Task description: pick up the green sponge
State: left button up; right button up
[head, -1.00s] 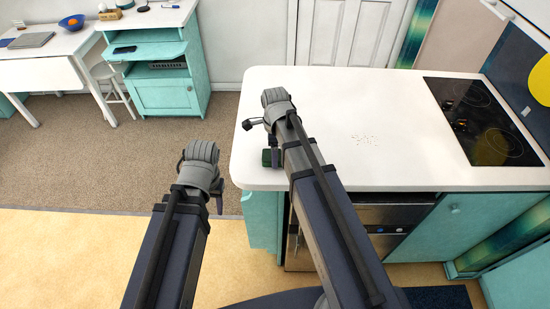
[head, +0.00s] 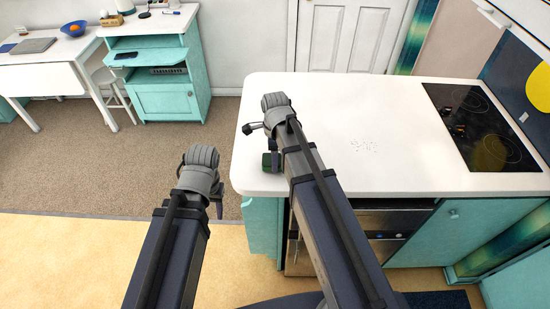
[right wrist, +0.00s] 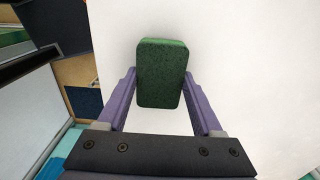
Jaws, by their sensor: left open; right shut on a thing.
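The green sponge (right wrist: 162,74) is a dark green block with rounded corners. In the right wrist view it sits between the two purple fingers of my right gripper (right wrist: 160,78), which is shut on its sides. In the head view the sponge (head: 267,160) shows only as a small dark green patch beside my right gripper (head: 274,160), over the counter's left end. My arm hides part of it, and I cannot tell whether it touches the counter. My left gripper (head: 218,207) is open and empty, left of the counter over the floor; its fingers are mostly hidden.
A teal cabinet (head: 165,97) and a white table (head: 45,62) stand at the back left.

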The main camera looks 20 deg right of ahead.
notch_tip(320, 180, up, 9)
jog(key=p, duration=0.8)
